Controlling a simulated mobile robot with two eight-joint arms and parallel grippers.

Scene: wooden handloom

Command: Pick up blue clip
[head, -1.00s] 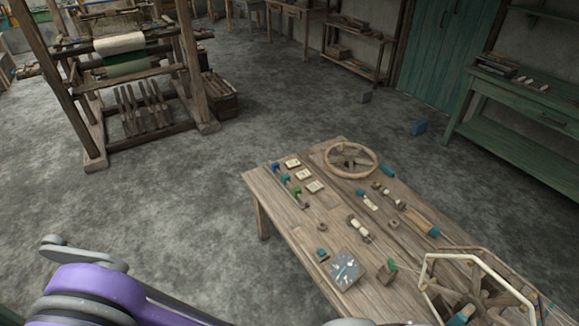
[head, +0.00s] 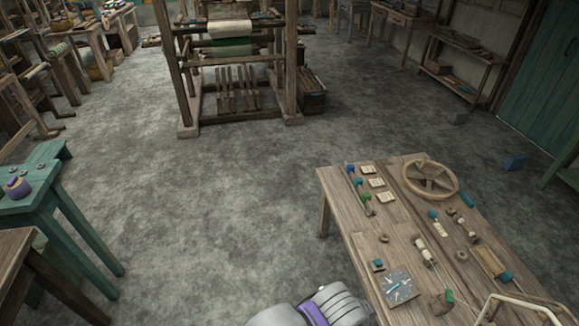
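A small dark blue piece (head: 351,168), which looks like the blue clip, sits near the far left corner of the wooden table (head: 345,215). A teal piece (head: 358,182) and a green piece (head: 366,197) stand in a row with it, beside several pale cards (head: 376,183). The pieces are too small to see their exact shape. A grey and purple part of my arm shows at the bottom middle, in front of the table's near left side. Neither of my grippers' fingertips can be seen.
A spoked wooden wheel (head: 430,179), a grey dial plate (head: 397,287) and several spools lie on the table. A pale frame (head: 520,300) stands at its near right. A teal bench (head: 45,190) is at left, a loom (head: 235,65) behind. The floor between is clear.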

